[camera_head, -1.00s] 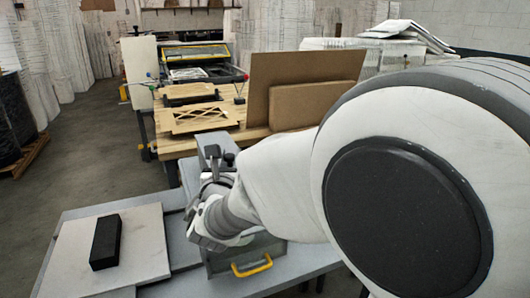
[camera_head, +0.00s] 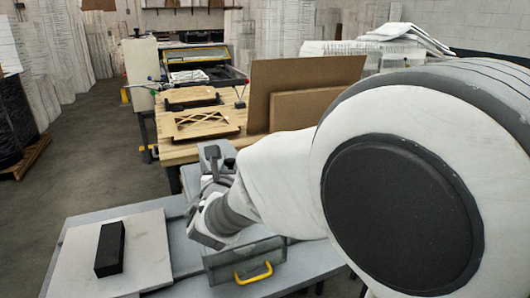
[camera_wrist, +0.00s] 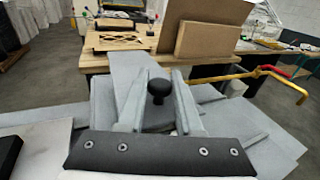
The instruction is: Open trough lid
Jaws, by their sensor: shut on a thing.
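The trough (camera_head: 232,268) is a grey, see-through box with a yellow handle (camera_head: 253,273) on its front, standing on the grey table below my gripper. My gripper (camera_wrist: 159,82) points away from the camera over the trough's back part. In the wrist view its two grey fingers stand on either side of a black round knob (camera_wrist: 158,90), shut on it. A flat grey panel (camera_wrist: 128,70) lies behind the knob, and I take it as the lid. In the head view a grey panel also shows just beyond my gripper (camera_head: 214,190). My arm hides much of the trough's top and right side.
A black block (camera_head: 110,250) lies on a pale board (camera_head: 150,250) left of the trough. A wooden bench (camera_head: 190,150) with frames and brown cardboard (camera_head: 300,90) stands behind. A yellow bar with a red end (camera_wrist: 270,72) is at right in the wrist view.

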